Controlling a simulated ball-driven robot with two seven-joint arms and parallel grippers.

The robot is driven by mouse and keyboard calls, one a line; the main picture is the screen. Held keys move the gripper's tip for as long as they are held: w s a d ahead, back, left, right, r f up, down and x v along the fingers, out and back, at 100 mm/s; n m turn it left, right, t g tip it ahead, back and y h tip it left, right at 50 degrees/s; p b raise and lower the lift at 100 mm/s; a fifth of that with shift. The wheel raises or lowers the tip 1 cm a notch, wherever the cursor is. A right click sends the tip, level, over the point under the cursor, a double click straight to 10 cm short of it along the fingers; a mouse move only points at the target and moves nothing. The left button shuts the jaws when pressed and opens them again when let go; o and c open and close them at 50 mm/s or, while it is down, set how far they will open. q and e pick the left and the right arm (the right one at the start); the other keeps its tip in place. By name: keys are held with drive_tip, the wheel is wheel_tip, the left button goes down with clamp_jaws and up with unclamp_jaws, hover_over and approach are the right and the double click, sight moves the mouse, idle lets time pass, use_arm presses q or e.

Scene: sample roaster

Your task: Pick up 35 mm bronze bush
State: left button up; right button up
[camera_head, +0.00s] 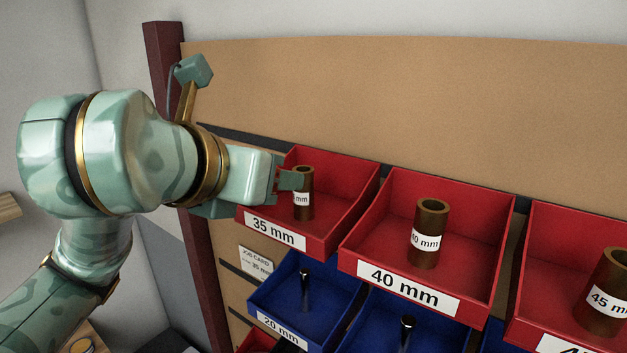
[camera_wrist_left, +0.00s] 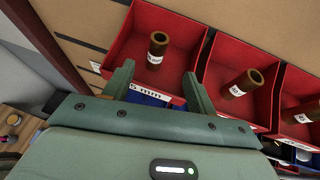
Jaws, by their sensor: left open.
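The 35 mm bronze bush (camera_head: 304,196) stands upright in the red bin labelled 35 mm (camera_head: 327,238). My left gripper (camera_head: 284,180) is at that bin's left side, with a finger overlapping the bush in the head view. In the left wrist view the bush (camera_wrist_left: 158,47) stands beyond and between the two open fingers (camera_wrist_left: 158,82), apart from both. The left gripper is empty. Part of the bush's label is hidden by the finger in the head view. My right gripper is not in view.
Red bins to the right hold a 40 mm bush (camera_head: 429,233) and a 45 mm bush (camera_head: 606,290). Blue bins (camera_head: 318,304) with dark pins sit below. A brown panel (camera_head: 420,100) stands behind, and a dark red post (camera_head: 170,110) is at left. A job card (camera_head: 256,262) hangs below.

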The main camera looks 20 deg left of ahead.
sight(308, 189)
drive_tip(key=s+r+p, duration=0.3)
use_arm(q)
drive_tip(key=b+x, duration=0.7)
drive_tip(key=x, duration=0.2)
drive_tip(key=shift+w+f+b, duration=0.25)
drive_tip(key=shift+f+b, duration=0.05)
drive_tip(key=shift+f, duration=0.05)
drive_tip(key=shift+w+f, duration=0.15)
drive_tip(key=shift+w, duration=0.1)
drive_tip(key=x, duration=0.5)
drive_tip(key=shift+s+a+f, duration=0.1)
drive_tip(key=shift+f, duration=0.3)
clamp_jaws()
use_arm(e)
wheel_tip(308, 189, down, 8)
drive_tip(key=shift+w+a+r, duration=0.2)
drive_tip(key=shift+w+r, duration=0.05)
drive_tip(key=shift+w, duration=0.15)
